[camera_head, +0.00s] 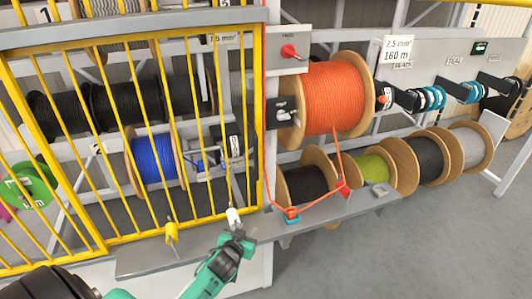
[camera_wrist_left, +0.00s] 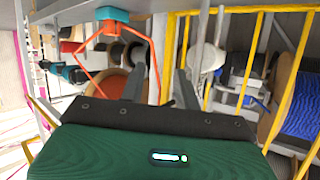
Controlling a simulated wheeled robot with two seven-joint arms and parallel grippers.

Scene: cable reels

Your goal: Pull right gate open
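The yellow barred gate (camera_head: 258,120) stands across the shelves on the left of the head view and looks shut. Its bars also show on the right of the left wrist view (camera_wrist_left: 288,85). A white knob-like part (camera_head: 233,216) sits at its lower right, and a yellow one (camera_head: 171,233) is further left. My left gripper (camera_head: 240,238) is just below the white part. In the left wrist view, its fingers (camera_wrist_left: 158,80) are apart with nothing seen between them, and the white part (camera_wrist_left: 208,58) is right of them. Contact cannot be told. My right gripper is not in view.
Behind the bars are a blue reel (camera_head: 154,158) and dark reels. Floor at right is clear.

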